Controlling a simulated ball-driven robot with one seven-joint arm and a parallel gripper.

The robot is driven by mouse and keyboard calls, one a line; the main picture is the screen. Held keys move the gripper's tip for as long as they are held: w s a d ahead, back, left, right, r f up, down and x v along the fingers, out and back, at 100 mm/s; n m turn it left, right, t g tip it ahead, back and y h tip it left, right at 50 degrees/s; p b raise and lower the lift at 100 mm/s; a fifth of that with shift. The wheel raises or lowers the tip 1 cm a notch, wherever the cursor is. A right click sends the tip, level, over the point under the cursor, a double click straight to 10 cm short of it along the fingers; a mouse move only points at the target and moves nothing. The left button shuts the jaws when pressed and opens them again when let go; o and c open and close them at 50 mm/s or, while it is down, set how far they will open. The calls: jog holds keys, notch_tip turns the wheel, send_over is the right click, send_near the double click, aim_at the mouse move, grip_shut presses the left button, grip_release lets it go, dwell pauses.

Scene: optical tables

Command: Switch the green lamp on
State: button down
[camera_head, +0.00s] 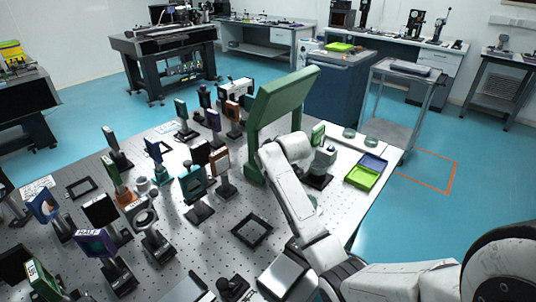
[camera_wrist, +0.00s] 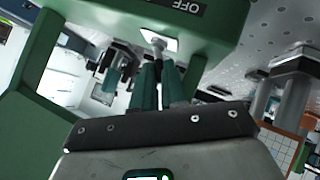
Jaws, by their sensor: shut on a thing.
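The green lamp (camera_head: 284,95) stands on the perforated optical table, with a tall post and a wide slanted head. In the wrist view its green body (camera_wrist: 110,22) fills the top, with a black OFF label (camera_wrist: 180,7) and a pale switch plate (camera_wrist: 158,43). A small toggle lever (camera_wrist: 158,49) sticks out of the plate. My gripper (camera_wrist: 158,66) is at the lever, its two teal fingers close together around the lever's end, which they partly hide. In the head view my arm reaches to the lamp's lower part and hides the fingers.
Several mounted optics crowd the optical table (camera_head: 185,240) left of the lamp. A grey device (camera_head: 323,160) and green and blue trays (camera_head: 362,178) stand to its right. A black square frame (camera_head: 252,230) lies in front. Blue floor (camera_head: 400,240) is open at right.

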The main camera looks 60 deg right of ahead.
jog(key=shift+r, duration=0.1)
jog(key=p, duration=0.1)
jog(key=d+m+y+p, duration=0.1)
jog(key=p, duration=0.1)
jog(key=shift+s+r+y, duration=0.1)
jog(key=shift+r+y, duration=0.2)
jog(key=shift+r, duration=0.05)
jog(key=shift+s+d+m+t+y+p, duration=0.1)
jog(key=shift+d+m+t+y+p, duration=0.3)
jog(key=shift+y+p, duration=0.5)
jog(key=m+y, duration=0.1)
jog(key=d+y+b, duration=0.1)
jog(key=y, duration=0.1)
jog(key=shift+s+d+f+m, duration=0.2)
jog(key=shift+f+m, duration=0.1)
jog(key=shift+m, duration=0.1)
jog(key=shift+s+d+f+m+t+y+b, duration=0.1)
jog(key=shift+d+m+t+y+b, duration=0.2)
jog(key=shift+y+b, duration=0.4)
jog(key=shift+d+f+m+t+y+b, duration=0.1)
jog(key=shift+d+m+t+y+b, duration=0.1)
jog(key=shift+m+t+y+b, duration=0.35)
jog(key=c, duration=1.5)
grip_release()
jog(key=shift+o, duration=0.2)
jog(key=shift+d, duration=0.1)
jog(key=shift+s, duration=0.1)
